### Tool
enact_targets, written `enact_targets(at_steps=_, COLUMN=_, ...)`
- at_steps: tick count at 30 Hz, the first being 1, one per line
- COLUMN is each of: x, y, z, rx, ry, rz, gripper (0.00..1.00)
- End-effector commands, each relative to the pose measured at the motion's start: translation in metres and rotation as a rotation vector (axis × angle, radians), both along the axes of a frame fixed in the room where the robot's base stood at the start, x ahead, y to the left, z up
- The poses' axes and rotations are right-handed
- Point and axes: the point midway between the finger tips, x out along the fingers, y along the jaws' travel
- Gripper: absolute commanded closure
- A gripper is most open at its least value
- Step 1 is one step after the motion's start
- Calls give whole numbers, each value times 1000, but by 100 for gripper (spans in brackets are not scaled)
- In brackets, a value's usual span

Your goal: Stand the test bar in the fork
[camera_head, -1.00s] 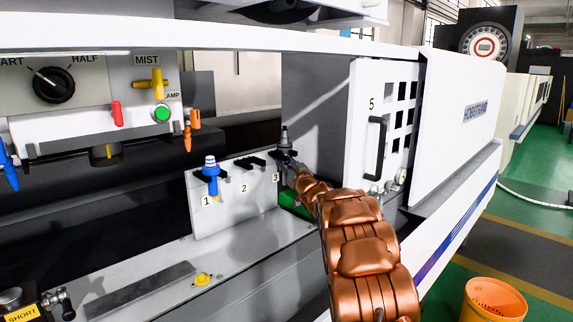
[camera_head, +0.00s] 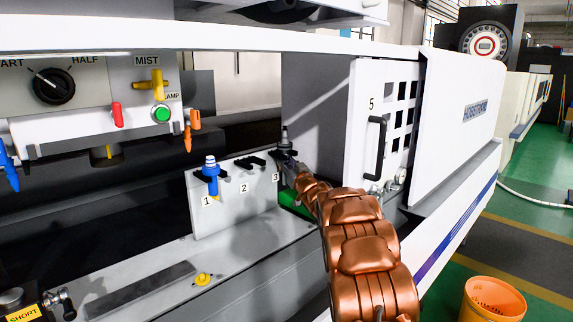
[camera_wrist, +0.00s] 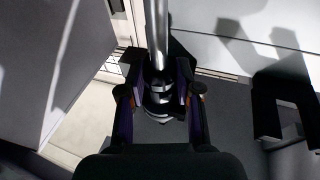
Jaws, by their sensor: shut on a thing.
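The test bar (camera_wrist: 157,35) is a bright steel cylinder with a ringed collar, between my fingers in the wrist view. In the head view its grey top (camera_head: 285,137) stands upright by the fork marked 3 (camera_head: 277,154). My gripper (camera_wrist: 163,92) is shut on its collar; in the head view my gripper (camera_head: 287,166) is small and partly hidden by my arm. Dark fork parts show right behind the bar in the wrist view. I cannot tell whether the bar is fully seated in the fork.
A blue holder (camera_head: 210,172) stands in the fork marked 1. The fork marked 2 (camera_head: 250,163) is empty. A white door with a black handle (camera_head: 377,148) is to the right. A green part (camera_head: 293,201) lies below my gripper. A yellow knob (camera_head: 202,280) is on the ledge.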

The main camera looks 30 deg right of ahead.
Motion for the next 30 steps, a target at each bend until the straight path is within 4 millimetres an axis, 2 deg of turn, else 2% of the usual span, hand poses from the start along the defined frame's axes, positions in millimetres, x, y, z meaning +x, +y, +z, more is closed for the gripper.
enact_targets(at_steps=16, x=0, y=0, z=2, rx=0, ry=-3, rz=0, gripper=100)
enact_targets(at_steps=30, x=0, y=0, z=-6, rx=0, ry=-4, rz=0, gripper=100)
